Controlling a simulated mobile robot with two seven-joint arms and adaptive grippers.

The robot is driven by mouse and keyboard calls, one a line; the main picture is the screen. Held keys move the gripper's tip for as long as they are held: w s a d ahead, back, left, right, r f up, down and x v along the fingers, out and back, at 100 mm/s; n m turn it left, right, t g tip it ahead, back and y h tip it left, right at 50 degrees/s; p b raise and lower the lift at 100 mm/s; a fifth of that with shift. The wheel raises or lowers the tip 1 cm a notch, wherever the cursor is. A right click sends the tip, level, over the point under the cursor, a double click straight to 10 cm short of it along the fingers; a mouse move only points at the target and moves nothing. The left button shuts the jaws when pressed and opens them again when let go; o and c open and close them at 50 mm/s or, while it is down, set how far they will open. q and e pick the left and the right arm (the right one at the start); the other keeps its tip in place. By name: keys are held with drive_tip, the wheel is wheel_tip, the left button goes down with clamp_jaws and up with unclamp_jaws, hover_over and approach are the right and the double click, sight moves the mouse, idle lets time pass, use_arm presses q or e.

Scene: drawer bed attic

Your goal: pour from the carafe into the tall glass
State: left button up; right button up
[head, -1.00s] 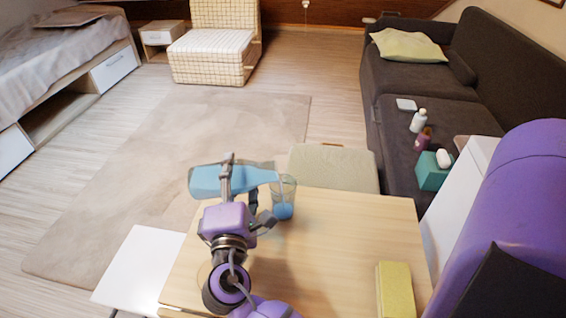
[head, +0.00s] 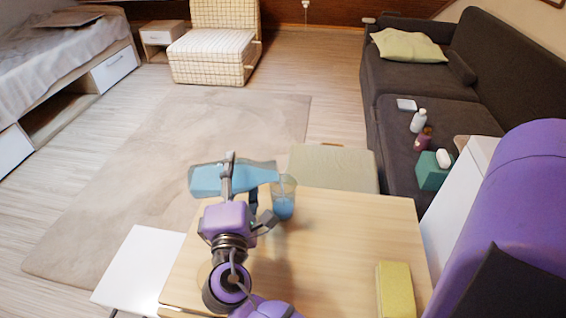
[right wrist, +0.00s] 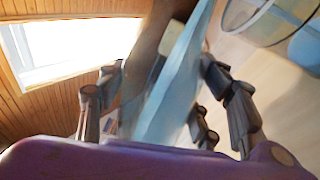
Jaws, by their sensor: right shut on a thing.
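The carafe (head: 208,179) is clear with blue liquid in it. It is tipped onto its side above the table, its mouth pointing right at the rim of the tall glass. The tall glass (head: 284,190) stands upright on the wooden table (head: 345,240) near its far edge, with blue liquid in its lower part. My right gripper (head: 229,177) is shut around the carafe's body. In the right wrist view the carafe (right wrist: 172,90) runs between the fingers, and the glass (right wrist: 262,18) shows at upper right. My left gripper is out of view.
A yellow block (head: 395,290) lies at the table's near right. A white stool or side table (head: 138,268) adjoins the left edge. A light-topped chair (head: 333,168) stands behind the table. The sofa (head: 395,135) holds several small items. The table's middle is clear.

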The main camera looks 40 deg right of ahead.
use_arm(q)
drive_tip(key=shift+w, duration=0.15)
use_arm(e)
drive_tip(key=shift+r, duration=0.1)
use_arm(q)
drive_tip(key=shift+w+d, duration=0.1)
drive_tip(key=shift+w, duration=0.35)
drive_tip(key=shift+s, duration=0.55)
use_arm(e)
drive_tip(key=shift+r, duration=0.15)
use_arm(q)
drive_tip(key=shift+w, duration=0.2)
use_arm(e)
drive_tip(key=shift+m, duration=0.3)
drive_tip(key=shift+r, duration=0.1)
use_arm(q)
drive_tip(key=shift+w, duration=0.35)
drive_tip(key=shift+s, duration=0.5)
use_arm(e)
drive_tip(key=shift+r, duration=0.1)
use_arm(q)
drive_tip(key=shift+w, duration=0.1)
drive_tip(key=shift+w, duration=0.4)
use_arm(e)
drive_tip(key=shift+m, duration=0.3)
